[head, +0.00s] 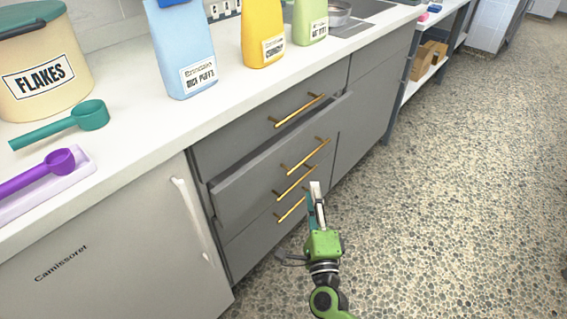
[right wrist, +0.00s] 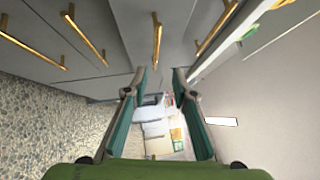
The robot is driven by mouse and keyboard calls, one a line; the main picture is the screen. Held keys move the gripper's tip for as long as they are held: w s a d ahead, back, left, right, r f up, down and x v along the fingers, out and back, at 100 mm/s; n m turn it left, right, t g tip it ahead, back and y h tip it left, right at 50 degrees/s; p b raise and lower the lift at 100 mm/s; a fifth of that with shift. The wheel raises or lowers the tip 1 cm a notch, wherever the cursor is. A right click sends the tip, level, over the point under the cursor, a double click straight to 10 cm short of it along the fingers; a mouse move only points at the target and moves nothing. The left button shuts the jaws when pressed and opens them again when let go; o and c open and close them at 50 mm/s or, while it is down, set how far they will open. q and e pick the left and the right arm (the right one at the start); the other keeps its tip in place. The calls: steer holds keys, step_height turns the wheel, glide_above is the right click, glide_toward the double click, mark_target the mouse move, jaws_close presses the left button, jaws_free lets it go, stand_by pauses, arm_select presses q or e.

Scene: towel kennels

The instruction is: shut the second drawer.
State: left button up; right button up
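The second drawer (head: 268,170) is a grey front with a gold bar handle (head: 304,156). It stands pulled out from the cabinet, with a dark gap along its top edge below the top drawer (head: 265,107). My right gripper (head: 317,187) is in front of the drawer bank, near the lower handles in the picture. In the right wrist view its two fingers (right wrist: 160,80) are apart with nothing between them. That view also shows several gold handles beyond the fingers. I cannot tell whether the gripper touches anything. My left gripper is not in view.
A white counter (head: 140,125) above the drawers holds a FLAKES canister (head: 45,70), a teal scoop (head: 70,124), a purple scoop (head: 40,173) and several bags. A light appliance (head: 110,255) with a handle stands left of the drawers. The speckled floor (head: 460,190) at right is clear.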

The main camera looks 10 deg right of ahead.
mark_target(307, 157)
steer(key=w, duration=0.4)
steer(key=w+d, duration=0.1)
steer(key=w, duration=0.3)
steer(key=w+r+b, duration=0.1)
steer(key=w, duration=0.4)
steer(key=shift+d, duration=0.25)
jaws_close()
